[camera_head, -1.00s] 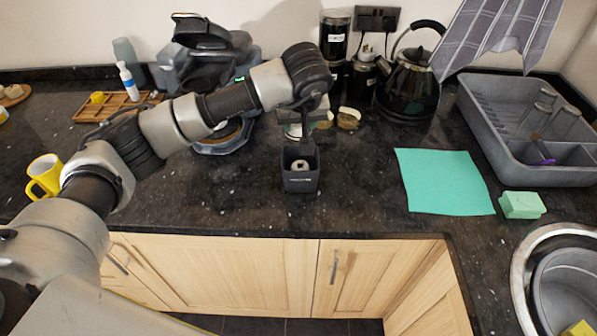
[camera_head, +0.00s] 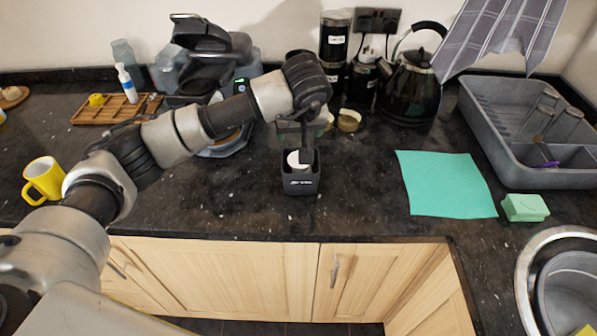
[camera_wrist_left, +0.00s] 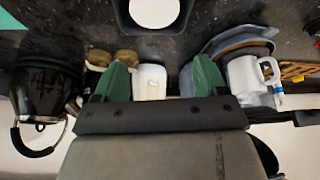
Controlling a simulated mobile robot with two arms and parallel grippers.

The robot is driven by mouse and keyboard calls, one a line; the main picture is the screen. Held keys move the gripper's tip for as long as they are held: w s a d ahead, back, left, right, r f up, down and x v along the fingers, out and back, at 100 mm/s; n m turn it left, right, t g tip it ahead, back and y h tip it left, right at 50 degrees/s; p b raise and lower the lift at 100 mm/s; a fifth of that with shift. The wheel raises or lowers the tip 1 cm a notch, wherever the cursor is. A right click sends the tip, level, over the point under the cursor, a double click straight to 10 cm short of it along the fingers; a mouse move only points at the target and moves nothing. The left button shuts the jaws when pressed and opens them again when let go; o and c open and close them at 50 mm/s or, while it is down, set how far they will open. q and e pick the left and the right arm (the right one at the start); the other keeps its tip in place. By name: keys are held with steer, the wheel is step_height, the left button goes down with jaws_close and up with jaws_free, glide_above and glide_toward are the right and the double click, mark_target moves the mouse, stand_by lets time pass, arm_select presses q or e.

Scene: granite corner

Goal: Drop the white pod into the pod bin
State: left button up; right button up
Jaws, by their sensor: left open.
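The pod bin (camera_head: 300,186) is a small black square container on the dark counter, in the middle of the head view. The white pod (camera_head: 297,160) shows as a pale round disc inside the bin's mouth. In the left wrist view, the white disc (camera_wrist_left: 154,12) lies inside the dark bin rim (camera_wrist_left: 124,18) at the top edge. My left gripper (camera_head: 300,132) is open just above and behind the bin, with green fingers. In the left wrist view, a white canister-like object (camera_wrist_left: 150,82) appears between the fingers; I cannot tell its distance. My right gripper is out of view.
A black kettle (camera_head: 411,90) and dark canisters (camera_head: 334,48) stand behind to the right. A teal mat (camera_head: 444,184), green sponge (camera_head: 525,208) and grey dish rack (camera_head: 520,178) are on the right. A yellow mug (camera_head: 42,179) is at left. Counter around the bin's front is clear.

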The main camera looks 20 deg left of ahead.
arm_select(q)
steer(key=shift+s+d+r, duration=0.1)
steer(key=shift+s+r, duration=0.1)
steer(key=shift+r, duration=0.35)
steer(key=b+v, duration=0.2)
steer(key=v, duration=0.7)
steer(key=shift+r, duration=0.3)
steer(key=shift+s, duration=0.15)
